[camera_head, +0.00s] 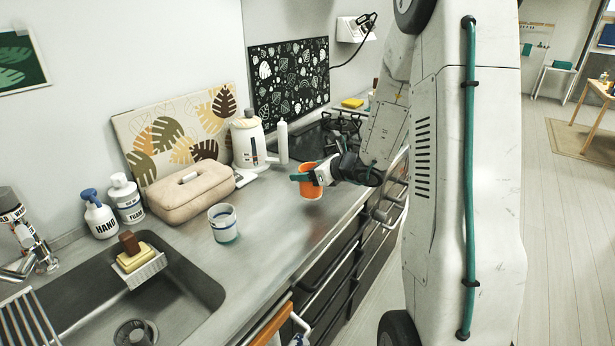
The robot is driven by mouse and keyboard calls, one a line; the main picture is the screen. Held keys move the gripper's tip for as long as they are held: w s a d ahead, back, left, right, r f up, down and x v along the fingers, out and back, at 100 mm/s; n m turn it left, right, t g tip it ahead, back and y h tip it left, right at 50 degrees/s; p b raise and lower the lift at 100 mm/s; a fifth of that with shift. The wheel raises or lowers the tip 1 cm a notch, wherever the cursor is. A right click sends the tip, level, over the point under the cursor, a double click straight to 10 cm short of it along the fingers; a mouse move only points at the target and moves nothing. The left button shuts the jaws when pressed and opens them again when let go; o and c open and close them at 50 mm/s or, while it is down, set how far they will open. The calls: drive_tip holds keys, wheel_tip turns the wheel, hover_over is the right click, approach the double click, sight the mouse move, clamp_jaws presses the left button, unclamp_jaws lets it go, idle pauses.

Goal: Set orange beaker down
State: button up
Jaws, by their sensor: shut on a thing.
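The orange beaker (311,187) is upright at the counter's front edge, in the middle of the view. My gripper (308,175) is shut on it near the rim, reaching in from the right. One teal finger shows across the beaker's upper left; the other finger is mostly hidden. The beaker's base is over or on the steel counter (262,245); I cannot tell whether it touches.
A white and teal cup (222,223) stands on the counter left of the beaker. The sink (190,290) is at front left. Bare counter lies between cup and beaker.

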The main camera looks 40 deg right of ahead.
drive_tip(key=shift+w+d, duration=0.1)
drive_tip(key=shift+w, duration=0.2)
drive_tip(key=f, duration=0.3)
drive_tip(key=shift+w+d+f, duration=0.2)
drive_tip(key=shift+w+f, duration=0.15)
drive_tip(key=o, duration=1.2)
drive_tip(key=shift+f, duration=0.1)
drive_tip(key=shift+o, duration=0.2)
drive_tip(key=shift+s, duration=0.1)
